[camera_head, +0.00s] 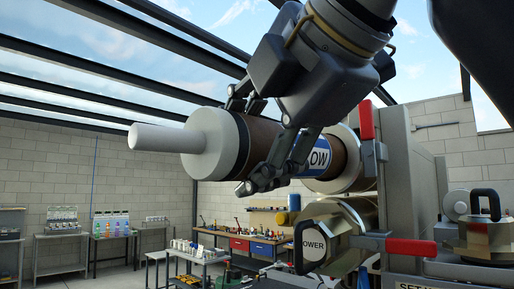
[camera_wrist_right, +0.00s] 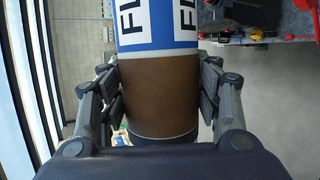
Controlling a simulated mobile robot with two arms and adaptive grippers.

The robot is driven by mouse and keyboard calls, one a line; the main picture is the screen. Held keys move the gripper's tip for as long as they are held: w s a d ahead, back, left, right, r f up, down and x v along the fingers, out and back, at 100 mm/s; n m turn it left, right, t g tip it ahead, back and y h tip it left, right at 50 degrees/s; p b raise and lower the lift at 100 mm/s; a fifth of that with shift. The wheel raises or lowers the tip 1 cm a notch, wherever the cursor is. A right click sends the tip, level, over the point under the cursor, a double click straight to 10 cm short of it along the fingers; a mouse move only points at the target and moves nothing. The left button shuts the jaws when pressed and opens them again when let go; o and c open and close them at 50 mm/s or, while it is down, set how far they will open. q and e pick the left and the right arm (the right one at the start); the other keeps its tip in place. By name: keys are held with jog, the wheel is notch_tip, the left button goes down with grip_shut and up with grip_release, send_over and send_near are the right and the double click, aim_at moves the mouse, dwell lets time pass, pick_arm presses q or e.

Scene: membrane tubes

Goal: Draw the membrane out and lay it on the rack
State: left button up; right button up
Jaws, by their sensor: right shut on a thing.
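The membrane is a brown cylinder (camera_head: 263,140) with a blue and white label, a dark band and a white end cap with a thin white stub (camera_head: 160,138) pointing left. Its right end is at the mouth of the upper metal housing (camera_head: 345,160); how deep it sits inside I cannot tell. My right gripper (camera_head: 258,140) is shut around the brown body, between the label and the dark band. In the right wrist view its fingers (camera_wrist_right: 158,95) press on both sides of the brown body (camera_wrist_right: 160,92). I cannot make out the rack for certain. My left gripper does not show.
A lower metal housing (camera_head: 335,235) with a round labelled end sits under the upper one. Red handles (camera_head: 410,247) stick out beside the housings. Workbenches (camera_head: 255,246) and small tables stand in the background. Open space lies left of the membrane.

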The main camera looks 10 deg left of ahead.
aim_at(220, 141)
jog(key=shift+s+a+r, duration=0.1)
jog(key=shift+s+a, duration=0.55)
jog(key=shift+s, duration=0.25)
jog(key=shift+s+a, duration=0.65)
jog(key=shift+s, duration=0.25)
